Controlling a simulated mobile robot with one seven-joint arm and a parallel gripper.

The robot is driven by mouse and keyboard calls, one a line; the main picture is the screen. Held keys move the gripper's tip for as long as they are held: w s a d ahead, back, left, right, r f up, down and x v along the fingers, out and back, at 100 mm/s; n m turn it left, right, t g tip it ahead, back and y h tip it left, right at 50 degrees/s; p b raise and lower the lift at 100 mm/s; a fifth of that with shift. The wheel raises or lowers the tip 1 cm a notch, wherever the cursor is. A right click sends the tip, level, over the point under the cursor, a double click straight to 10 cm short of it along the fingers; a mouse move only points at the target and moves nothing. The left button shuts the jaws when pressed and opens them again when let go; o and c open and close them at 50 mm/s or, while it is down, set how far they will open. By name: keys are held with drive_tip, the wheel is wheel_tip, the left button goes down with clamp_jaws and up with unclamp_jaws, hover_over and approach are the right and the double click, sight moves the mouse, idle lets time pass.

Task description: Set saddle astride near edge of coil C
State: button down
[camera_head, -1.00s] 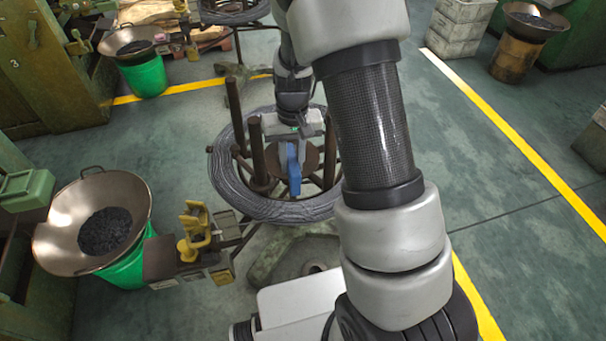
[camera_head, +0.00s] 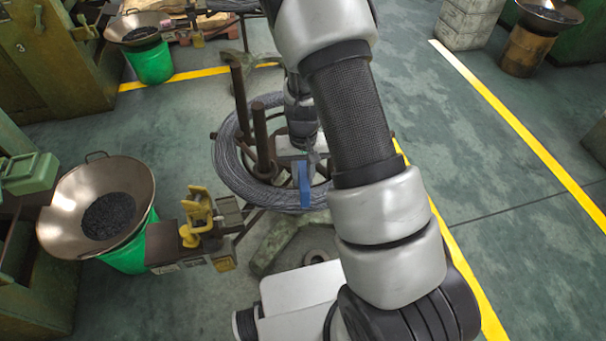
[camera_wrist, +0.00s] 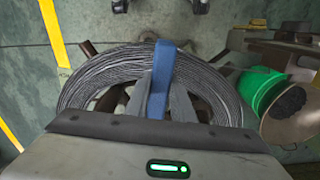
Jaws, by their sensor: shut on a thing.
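The saddle is a blue piece (camera_head: 304,186) held at the near side of the wire coil (camera_head: 235,180). In the wrist view the blue saddle (camera_wrist: 160,80) stands between my grey fingers and overlaps the coil's band (camera_wrist: 100,75). My gripper (camera_head: 303,165) is shut on the saddle, above the coil's near edge. It also shows in the wrist view (camera_wrist: 160,100). I cannot tell whether the saddle touches the wire or how its legs sit over it. The coil lies around a stand with upright brown posts (camera_head: 260,130). My arm hides the coil's right part.
A copper-coloured pan (camera_head: 70,200) of dark pieces sits on a green bucket (camera_head: 135,255) at the left. A yellow fixture (camera_head: 198,215) stands between pan and coil. Another pan (camera_head: 140,28) stands at the upper left. Open floor (camera_head: 470,160) lies right of the arm.

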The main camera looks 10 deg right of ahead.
drive_tip(key=shift+f+b, duration=2.3)
drive_tip(key=shift+f, duration=0.8)
drive_tip(key=c, duration=1.4)
unclamp_jaws()
drive_tip(key=shift+c, duration=0.2)
wheel_tip(320, 180, up, 24)
drive_tip(key=p, duration=0.9)
drive_tip(key=shift+r, duration=0.25)
